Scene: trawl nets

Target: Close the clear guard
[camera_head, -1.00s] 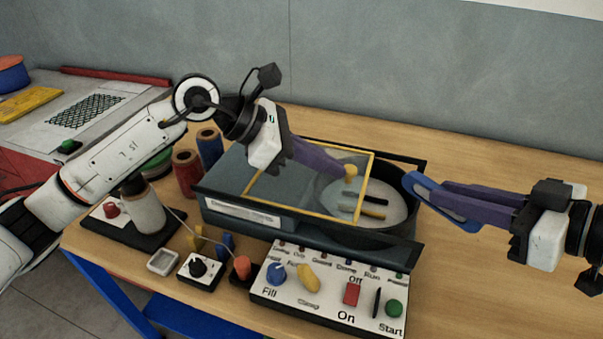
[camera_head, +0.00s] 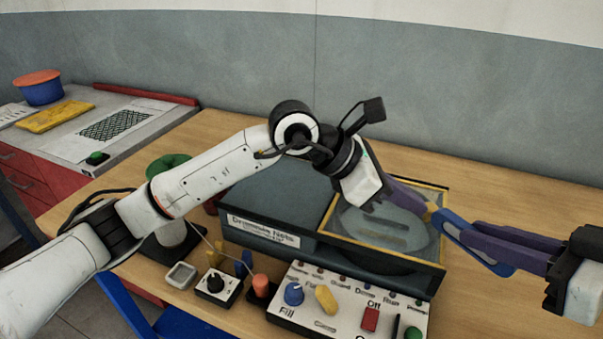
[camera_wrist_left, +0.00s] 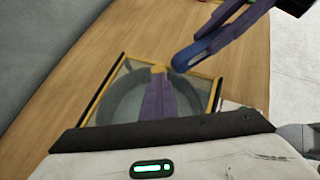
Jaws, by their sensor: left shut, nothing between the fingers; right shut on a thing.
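The clear guard (camera_head: 385,243) is a see-through panel in a yellow frame. It lies flat over the round basin (camera_head: 362,262) of the dark machine, and the wrist view shows its frame (camera_wrist_left: 210,100) around the basin (camera_wrist_left: 195,92). Whether the fingertips touch the knob is unclear. My right gripper (camera_head: 478,238) is shut on a blue loop-ended tool (camera_head: 452,226), held beside the guard's right edge.
A control panel (camera_head: 345,303) with knobs and buttons stands in front of the machine. A small black knob box (camera_head: 216,284) and grey dish (camera_head: 181,275) sit to its left. The wooden table (camera_head: 500,190) is clear behind and to the right.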

